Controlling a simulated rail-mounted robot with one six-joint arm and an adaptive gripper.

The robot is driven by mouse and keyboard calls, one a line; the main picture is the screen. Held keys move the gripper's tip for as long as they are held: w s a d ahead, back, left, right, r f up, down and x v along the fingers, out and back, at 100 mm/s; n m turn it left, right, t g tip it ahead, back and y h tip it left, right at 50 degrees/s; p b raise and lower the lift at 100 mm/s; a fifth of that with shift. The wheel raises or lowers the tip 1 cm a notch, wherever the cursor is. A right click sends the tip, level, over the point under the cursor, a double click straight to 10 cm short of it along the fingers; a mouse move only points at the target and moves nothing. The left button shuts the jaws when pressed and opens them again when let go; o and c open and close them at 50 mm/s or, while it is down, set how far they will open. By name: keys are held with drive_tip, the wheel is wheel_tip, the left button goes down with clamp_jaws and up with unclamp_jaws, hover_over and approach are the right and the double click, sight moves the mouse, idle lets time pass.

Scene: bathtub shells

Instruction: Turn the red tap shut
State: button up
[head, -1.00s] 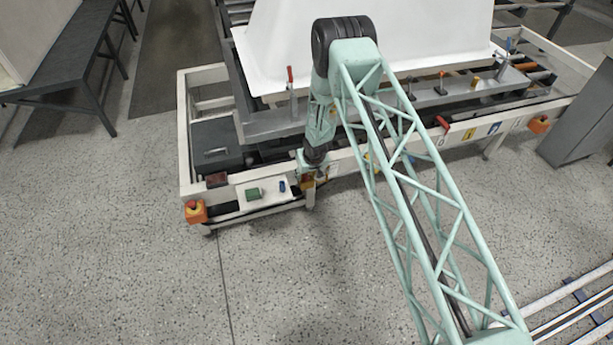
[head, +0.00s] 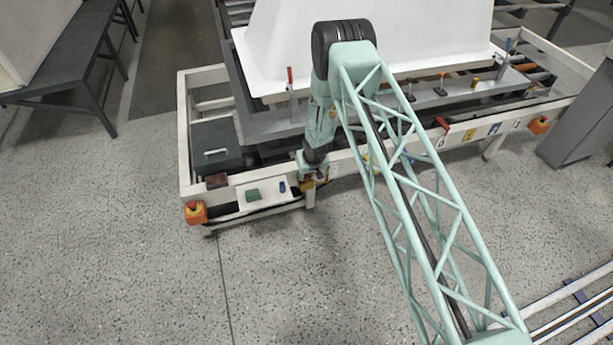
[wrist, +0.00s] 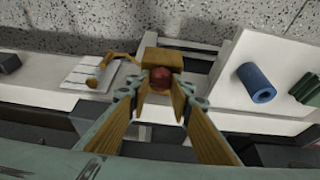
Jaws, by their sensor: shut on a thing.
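The red tap (wrist: 160,79) shows in the wrist view as a dark red rounded knob against a brass-coloured block (wrist: 163,57). My gripper (wrist: 160,95) has its two brown-padded fingers on either side of the knob and is shut on it. The fingers hide part of the knob's sides. In the head view my gripper (head: 309,180) is at the front face of the white frame, and the tap is mostly hidden there by my wrist.
A green block (head: 252,195) and a blue cylinder (wrist: 256,82) are on the white panel beside the tap. A white tub shell (head: 430,35) stands behind. The floor in front is clear.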

drive_tip(key=shift+n+g+y+p, duration=0.4)
drive_tip(key=shift+n+p, duration=1.1)
drive_tip(key=shift+p, duration=1.7)
drive_tip(key=shift+d+n+g+y+p, duration=0.15)
drive_tip(key=shift+n+g+y+p, duration=0.25)
drive_tip(key=shift+n+p, duration=0.8)
drive_tip(key=shift+w+f+n+g+y+b, duration=0.1)
drive_tip(key=shift+n+g+y+b, duration=0.1)
drive_tip(key=shift+n+b, duration=0.5)
drive_tip(key=shift+w+n+g+y+b, duration=0.1)
drive_tip(key=shift+n+g+y+b, duration=0.2)
drive_tip(key=shift+n, duration=0.7)
drive_tip(key=shift+w+n+g+b, duration=0.1)
drive_tip(key=shift+n+g+b, duration=0.3)
drive_tip(key=shift+n+b, duration=1.1)
drive_tip(key=n+b, duration=0.1)
drive_tip(key=n, duration=0.1)
drive_tip(key=n+g+b, duration=0.1)
drive_tip(key=n+b, duration=0.1)
drive_tip(key=shift+w+f+g, duration=0.1)
drive_tip(key=shift+g, duration=0.2)
drive_tip(key=shift+n+g+b, duration=0.4)
drive_tip(key=shift+n+b, duration=0.7)
